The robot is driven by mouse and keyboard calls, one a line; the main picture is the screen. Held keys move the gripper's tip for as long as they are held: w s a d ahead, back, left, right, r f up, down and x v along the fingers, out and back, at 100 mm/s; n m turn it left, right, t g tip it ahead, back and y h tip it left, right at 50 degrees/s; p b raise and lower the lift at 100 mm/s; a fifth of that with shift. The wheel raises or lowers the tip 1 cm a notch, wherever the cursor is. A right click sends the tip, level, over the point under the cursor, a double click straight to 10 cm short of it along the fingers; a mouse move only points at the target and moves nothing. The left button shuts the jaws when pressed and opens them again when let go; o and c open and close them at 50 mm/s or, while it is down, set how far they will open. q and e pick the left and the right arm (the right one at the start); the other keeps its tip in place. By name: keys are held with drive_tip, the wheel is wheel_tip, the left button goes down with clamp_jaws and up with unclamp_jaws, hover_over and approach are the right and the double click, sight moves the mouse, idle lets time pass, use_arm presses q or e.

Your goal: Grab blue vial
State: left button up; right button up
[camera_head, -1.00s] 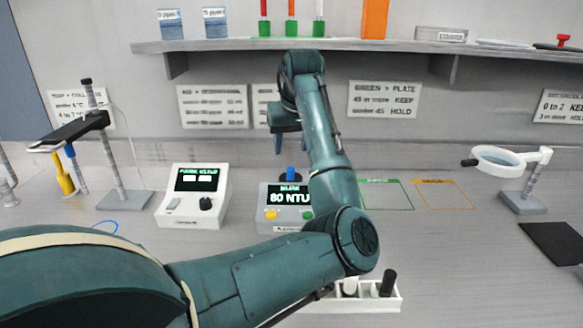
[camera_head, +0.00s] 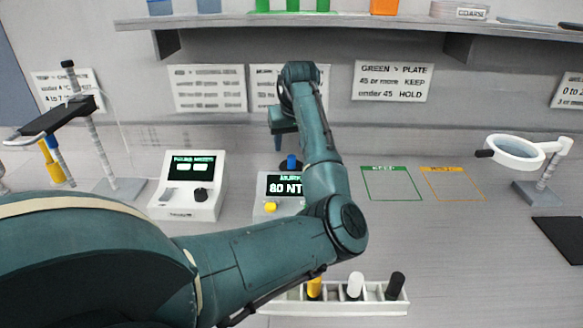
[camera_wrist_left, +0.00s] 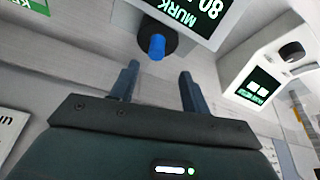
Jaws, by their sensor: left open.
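The blue vial (camera_head: 291,162) stands in the dark round socket on top of the murk meter (camera_head: 270,207), whose screen reads 80 NTU. In the left wrist view the blue vial (camera_wrist_left: 157,46) shows beyond the fingertips, roughly between their lines and apart from both. My left gripper (camera_wrist_left: 157,72) is open and empty. In the head view my left gripper (camera_head: 279,140) hangs just above and behind the vial, partly hidden by my forearm. The arm also covers the right part of the meter. My right gripper does not show.
A white rack (camera_head: 370,307) with yellow, white and black capped vials sits in front. A white meter (camera_head: 190,187) stands left of the murk meter. Green (camera_head: 391,197) and orange (camera_head: 452,198) outlined squares lie right. A magnifier (camera_head: 514,152) stands far right. A shelf (camera_head: 350,20) runs above.

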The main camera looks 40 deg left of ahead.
sight(292, 157)
use_arm(q)
drive_tip(key=x, duration=0.2)
drive_tip(key=p+x, duration=0.1)
drive_tip(key=x, duration=0.1)
drive_tip(key=shift+w+d+f, duration=0.15)
drive_tip(key=shift+d+f, duration=0.05)
drive_tip(key=shift+d, duration=0.15)
drive_tip(key=shift+w+a+f, duration=0.15)
drive_tip(key=shift+a+f, duration=0.05)
drive_tip(key=shift+f, duration=0.35)
drive_tip(key=shift+c, duration=0.6)
clamp_jaws()
